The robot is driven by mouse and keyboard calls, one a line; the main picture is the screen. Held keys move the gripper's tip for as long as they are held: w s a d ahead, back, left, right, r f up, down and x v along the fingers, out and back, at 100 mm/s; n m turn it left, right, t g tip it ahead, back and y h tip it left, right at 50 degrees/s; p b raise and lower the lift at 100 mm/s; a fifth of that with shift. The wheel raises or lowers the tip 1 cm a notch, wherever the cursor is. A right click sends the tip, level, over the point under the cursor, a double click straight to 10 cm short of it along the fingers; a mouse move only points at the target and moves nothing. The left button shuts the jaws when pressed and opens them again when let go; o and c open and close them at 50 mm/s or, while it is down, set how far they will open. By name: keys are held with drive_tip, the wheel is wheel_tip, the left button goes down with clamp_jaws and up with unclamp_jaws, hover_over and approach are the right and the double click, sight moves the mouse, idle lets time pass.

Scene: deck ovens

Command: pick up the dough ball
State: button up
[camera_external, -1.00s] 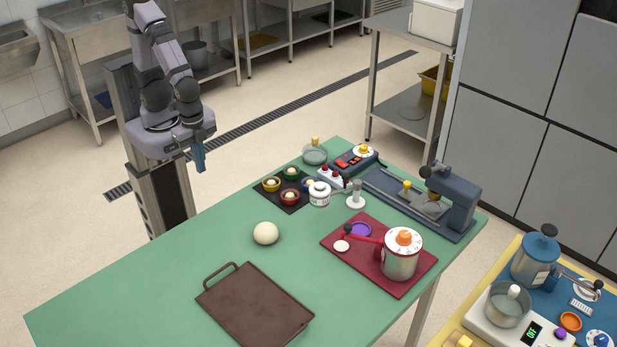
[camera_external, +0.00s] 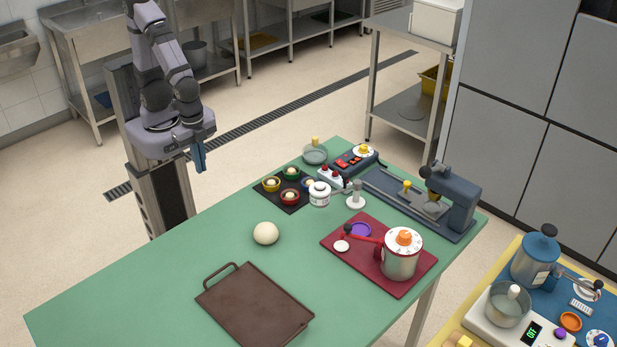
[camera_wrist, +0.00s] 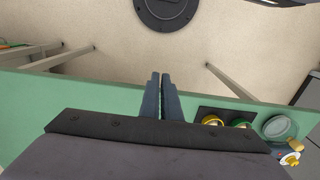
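The dough ball (camera_external: 266,233) is a pale cream, rounded lump resting on the green table (camera_external: 130,300), behind the brown tray. It is not visible in the wrist view. My gripper (camera_external: 200,168) hangs beyond the table's far left edge, to the left of the dough ball and well apart from it. In the wrist view its two blue-grey fingers (camera_wrist: 161,76) lie close side by side with nothing between them, so it looks shut and empty.
A brown tray (camera_external: 255,308) with a handle lies in front of the dough ball. Behind are coloured bowls on a dark mat (camera_external: 271,196). To the right, a red board (camera_external: 400,288) carries a pot (camera_external: 400,262). The table's left part is clear.

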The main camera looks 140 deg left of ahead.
drive_tip(key=o, duration=1.6)
drive_tip(key=shift+r, duration=0.1)
